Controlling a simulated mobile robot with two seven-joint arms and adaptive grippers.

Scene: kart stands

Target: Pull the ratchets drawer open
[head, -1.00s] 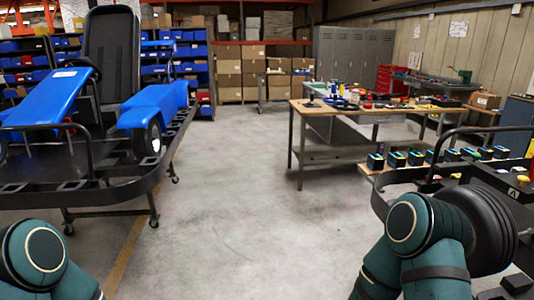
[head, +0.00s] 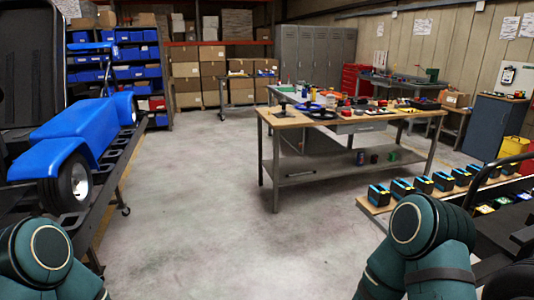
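No drawer label is readable, so I cannot tell which drawer is the ratchets drawer. A wooden-topped workbench (head: 292,121) stands ahead, with a closed-looking grey drawer (head: 362,127) under its top. A red tool chest (head: 352,79) stands farther back near the lockers; its drawers are too small to make out. Both of my arms show only as dark green links at the bottom corners. Neither of my grippers is in view.
A blue kart (head: 75,130) on a dark stand is close at left. A low shelf with several black-and-blue boxes (head: 401,188) and a dark stand are close at right. A dark blue cabinet (head: 496,127) stands at the right wall. Concrete floor (head: 215,200) is clear in the middle.

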